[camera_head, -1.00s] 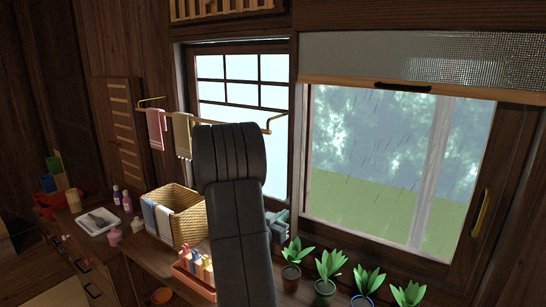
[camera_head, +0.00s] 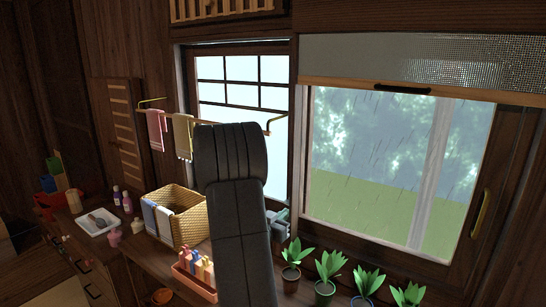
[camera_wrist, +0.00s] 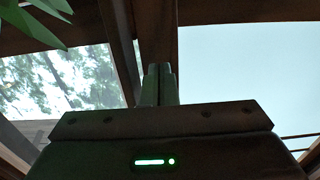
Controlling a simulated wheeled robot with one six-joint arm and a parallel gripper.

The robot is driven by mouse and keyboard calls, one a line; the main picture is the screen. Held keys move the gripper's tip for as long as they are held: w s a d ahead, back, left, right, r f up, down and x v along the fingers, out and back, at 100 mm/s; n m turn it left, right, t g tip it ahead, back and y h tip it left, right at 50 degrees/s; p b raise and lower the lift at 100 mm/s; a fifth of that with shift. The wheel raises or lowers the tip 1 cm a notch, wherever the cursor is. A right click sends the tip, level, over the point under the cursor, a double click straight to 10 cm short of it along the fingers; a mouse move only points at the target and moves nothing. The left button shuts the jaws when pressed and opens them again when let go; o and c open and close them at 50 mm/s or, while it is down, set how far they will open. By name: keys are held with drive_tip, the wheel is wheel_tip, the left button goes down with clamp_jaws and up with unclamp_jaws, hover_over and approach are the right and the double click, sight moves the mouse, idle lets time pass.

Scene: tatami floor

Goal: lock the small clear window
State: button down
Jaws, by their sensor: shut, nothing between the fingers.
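A clear window (camera_head: 385,170), with rain and greenery behind the glass, fills the right of the head view. Its clear glass also shows at the left of the wrist view (camera_wrist: 60,85). A brass-coloured handle (camera_head: 481,213) is on its right frame. A lattice window with pale panes (camera_head: 228,85) stands to its left. My gripper (camera_wrist: 158,72) is shut and empty, its fingers together in front of the dark post between a clear pane and a pale pane. In the head view my arm hides most of it. I cannot make out a lock.
A counter runs below the windows, with several potted plants (camera_head: 328,266), a wicker basket (camera_head: 186,222) and a red tray of bottles (camera_head: 190,282). A towel bar (camera_head: 215,116) crosses the lattice window. A partly lowered blind (camera_head: 420,60) covers the clear window's top.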

drive_tip(key=shift+r, duration=0.35)
drive_tip(key=shift+s+d, duration=0.1)
idle(1.1)
drive_tip(key=shift+f+b, duration=0.15)
drive_tip(key=shift+b, duration=0.15)
drive_tip(key=v, duration=0.6)
drive_tip(key=shift+f+b, duration=0.3)
drive_tip(key=shift+b, duration=0.1)
drive_tip(key=shift+r, duration=0.1)
